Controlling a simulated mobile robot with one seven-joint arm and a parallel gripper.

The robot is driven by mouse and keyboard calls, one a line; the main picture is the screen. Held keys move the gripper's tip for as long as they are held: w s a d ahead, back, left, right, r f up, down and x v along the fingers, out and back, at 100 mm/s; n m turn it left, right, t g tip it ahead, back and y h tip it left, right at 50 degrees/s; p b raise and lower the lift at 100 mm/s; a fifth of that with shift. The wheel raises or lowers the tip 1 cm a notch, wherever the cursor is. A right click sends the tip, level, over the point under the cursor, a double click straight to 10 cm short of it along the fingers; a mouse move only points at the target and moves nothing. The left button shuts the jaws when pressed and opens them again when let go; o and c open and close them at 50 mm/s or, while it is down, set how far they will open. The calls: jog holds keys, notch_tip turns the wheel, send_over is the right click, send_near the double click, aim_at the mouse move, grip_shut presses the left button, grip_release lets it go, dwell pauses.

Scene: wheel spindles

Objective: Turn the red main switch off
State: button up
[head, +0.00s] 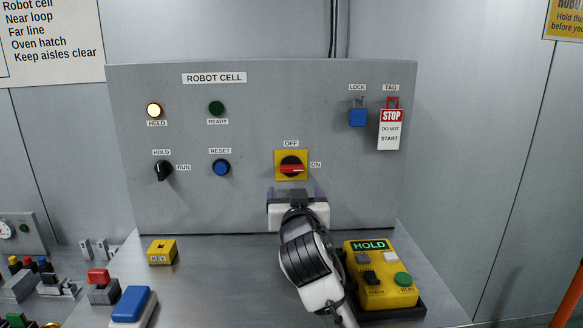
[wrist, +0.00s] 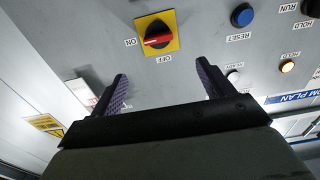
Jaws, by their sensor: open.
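The red main switch (head: 291,168) is a red handle on a black round base on a yellow plate, on the upright grey panel. Its handle lies level, pointing at the ON label; OFF is above the plate. The wrist view shows the switch (wrist: 157,40) upside down, its handle toward ON. My gripper (head: 294,192) is just below the switch in the head view. Its two dark purple fingers (wrist: 162,76) are wide apart with nothing between them. The fingers do not appear to touch the switch. The switch is fully visible.
The panel also bears a black HOLD/RUN knob (head: 163,171), a blue RESET button (head: 221,168), a blue lock (head: 358,117) and a red-and-white STOP tag (head: 390,128). On the shelf stand a yellow HOLD pendant (head: 378,250) right of my arm and a yellow KEY block (head: 162,251).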

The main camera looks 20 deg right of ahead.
aim_at(292, 169)
jog(key=p+x, duration=0.4)
jog(key=x, duration=0.9)
jog(key=shift+w+d+f+p, duration=0.1)
jog(key=shift+w+d+p, duration=0.15)
jog(key=shift+w+p, duration=0.1)
jog(key=c, duration=1)
